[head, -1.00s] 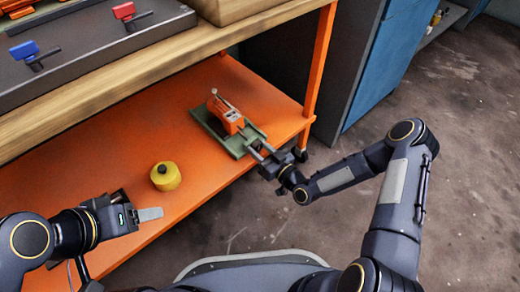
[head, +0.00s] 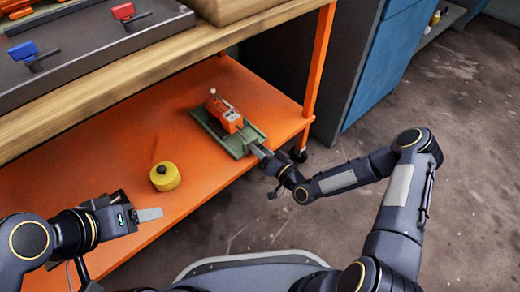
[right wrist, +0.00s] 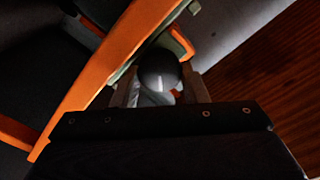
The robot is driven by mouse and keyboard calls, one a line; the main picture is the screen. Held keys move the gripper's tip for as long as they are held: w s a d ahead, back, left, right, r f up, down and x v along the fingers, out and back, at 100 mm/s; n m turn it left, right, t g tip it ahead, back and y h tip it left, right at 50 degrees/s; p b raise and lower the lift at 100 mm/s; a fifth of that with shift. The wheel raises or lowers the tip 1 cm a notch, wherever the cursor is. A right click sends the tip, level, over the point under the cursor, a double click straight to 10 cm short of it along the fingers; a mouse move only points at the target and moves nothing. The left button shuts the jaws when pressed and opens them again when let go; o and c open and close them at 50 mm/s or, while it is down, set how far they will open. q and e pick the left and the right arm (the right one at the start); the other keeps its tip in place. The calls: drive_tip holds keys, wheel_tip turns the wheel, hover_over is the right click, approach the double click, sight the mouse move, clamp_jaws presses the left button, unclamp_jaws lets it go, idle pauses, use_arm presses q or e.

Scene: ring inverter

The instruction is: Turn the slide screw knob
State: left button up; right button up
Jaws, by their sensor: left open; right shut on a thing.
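An orange device (head: 225,114) with a pale ball-tipped lever sits on a green base (head: 238,143) on the orange lower shelf. My right gripper (head: 259,151) is at the base's near right end. In the right wrist view, a dark rounded knob (right wrist: 160,70) sits between the fingers of my right gripper (right wrist: 160,88), which is shut on it. The knob is hidden by the gripper in the head view. My left gripper (head: 150,214) is open and empty near the shelf's front edge, apart from the device.
A yellow round container (head: 165,177) stands on the orange shelf (head: 110,190) between my left gripper and the device. A wooden tabletop (head: 130,75) overhangs the shelf. An orange post (head: 320,60) rises behind my right gripper.

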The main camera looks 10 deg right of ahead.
drive_tip(key=shift+f, duration=0.1)
drive_tip(key=o, duration=1)
